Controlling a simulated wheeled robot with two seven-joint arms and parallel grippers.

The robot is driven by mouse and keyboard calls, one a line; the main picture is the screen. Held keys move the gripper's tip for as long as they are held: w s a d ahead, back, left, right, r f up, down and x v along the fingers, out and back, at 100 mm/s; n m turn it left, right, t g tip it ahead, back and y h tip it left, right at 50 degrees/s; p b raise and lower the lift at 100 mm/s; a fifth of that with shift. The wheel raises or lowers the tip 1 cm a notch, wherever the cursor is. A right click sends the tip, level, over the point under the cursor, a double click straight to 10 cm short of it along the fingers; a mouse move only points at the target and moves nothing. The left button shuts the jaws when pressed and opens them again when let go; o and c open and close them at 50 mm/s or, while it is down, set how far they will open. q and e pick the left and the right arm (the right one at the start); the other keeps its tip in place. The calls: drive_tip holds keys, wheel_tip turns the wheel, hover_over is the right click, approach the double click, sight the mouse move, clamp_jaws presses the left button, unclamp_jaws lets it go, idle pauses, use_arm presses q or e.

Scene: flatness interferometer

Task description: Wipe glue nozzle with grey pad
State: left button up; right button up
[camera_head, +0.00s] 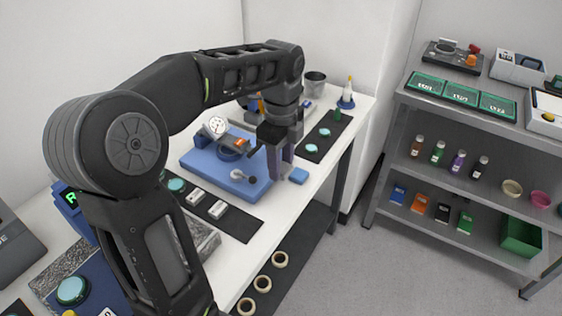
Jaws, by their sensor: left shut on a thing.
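My left gripper (281,172) reaches down over the white bench at the right edge of the blue fixture plate. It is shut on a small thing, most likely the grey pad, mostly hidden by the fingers. A small blue block (299,175) lies just right of the fingertips. A white glue bottle with an orange nozzle (348,86) stands upright in a blue holder (346,103) at the bench's far end, well apart from the gripper. Another orange tip (260,103) shows partly behind my arm. My right gripper is out of view.
The blue fixture plate (212,167) carries a dial gauge (216,126). Dark mats with teal discs (311,148) lie on the bench. A grey cup (315,84) stands behind. A grey shelf unit (455,115) with trays and bottles is at right, across open floor.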

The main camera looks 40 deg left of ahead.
use_arm(q)
drive_tip(key=shift+c, duration=0.6)
drive_tip(key=shift+w+d+f+n, duration=0.1)
drive_tip(key=shift+w+d+n, duration=0.15)
drive_tip(key=shift+n, duration=0.05)
drive_tip(key=w+d+f+n, duration=0.2)
drive_tip(key=w+d+n, duration=0.2)
drive_tip(key=d+n, duration=0.4)
drive_tip(key=w+d+f+n, duration=0.3)
drive_tip(key=w+d+n, duration=0.2)
drive_tip(key=d+n, duration=0.2)
drive_tip(key=shift+w+d+f+n, duration=0.2)
drive_tip(key=shift+d+n, duration=0.2)
drive_tip(key=shift+n, duration=0.2)
drive_tip(key=shift+r, duration=0.1)
